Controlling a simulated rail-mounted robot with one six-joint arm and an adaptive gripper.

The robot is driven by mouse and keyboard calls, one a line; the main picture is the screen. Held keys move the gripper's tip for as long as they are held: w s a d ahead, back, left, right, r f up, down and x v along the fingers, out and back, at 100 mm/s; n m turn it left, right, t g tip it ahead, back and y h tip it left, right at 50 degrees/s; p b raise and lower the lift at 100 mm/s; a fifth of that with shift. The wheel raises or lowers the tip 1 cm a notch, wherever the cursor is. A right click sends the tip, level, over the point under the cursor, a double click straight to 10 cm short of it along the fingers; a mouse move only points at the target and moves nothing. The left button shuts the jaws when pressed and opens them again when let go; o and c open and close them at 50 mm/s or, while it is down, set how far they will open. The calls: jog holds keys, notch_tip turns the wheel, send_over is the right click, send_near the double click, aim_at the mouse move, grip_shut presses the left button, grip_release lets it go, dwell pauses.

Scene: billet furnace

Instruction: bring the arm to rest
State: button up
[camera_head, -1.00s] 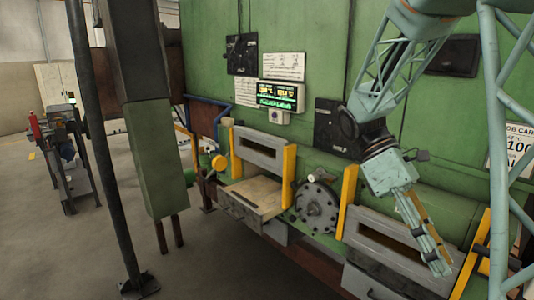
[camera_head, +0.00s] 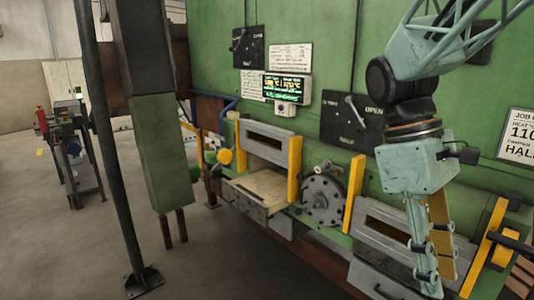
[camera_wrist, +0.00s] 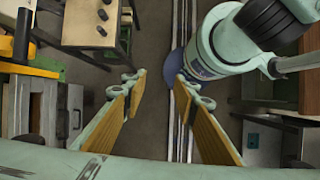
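My gripper (camera_head: 437,280) hangs at the right of the head view, fingers pointing nearly straight down, in front of the furnace's lower right side. In the wrist view my gripper (camera_wrist: 161,78) shows two tan-padded fingers spread apart, with nothing between them. Bare floor and pale rails show beyond the gap. My arm reaches in from the upper right and stands in front of part of the green furnace wall (camera_head: 220,50).
A furnace drawer (camera_head: 262,190) stands out at the centre. Yellow posts (camera_head: 355,192), a round flanged wheel (camera_head: 322,198) and a lever panel (camera_head: 352,122) line the furnace front. A lit display (camera_head: 287,88) hangs above. A dark post (camera_head: 112,150) stands left, with open floor around it.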

jog(key=s+a+f+m+t+y+b, duration=0.2)
jog(key=s+a+f+m+t+b, duration=0.3)
jog(key=s+a, duration=0.4)
jog(key=shift+s+a+f+m+t+y+b, duration=0.25)
jog(key=shift+a+m+t+b, duration=0.45)
jog(key=shift+t+b, duration=0.7)
jog(key=shift+w+d+r, duration=0.1)
jog(key=shift+d+r, duration=0.05)
jog(key=shift+c, duration=0.8)
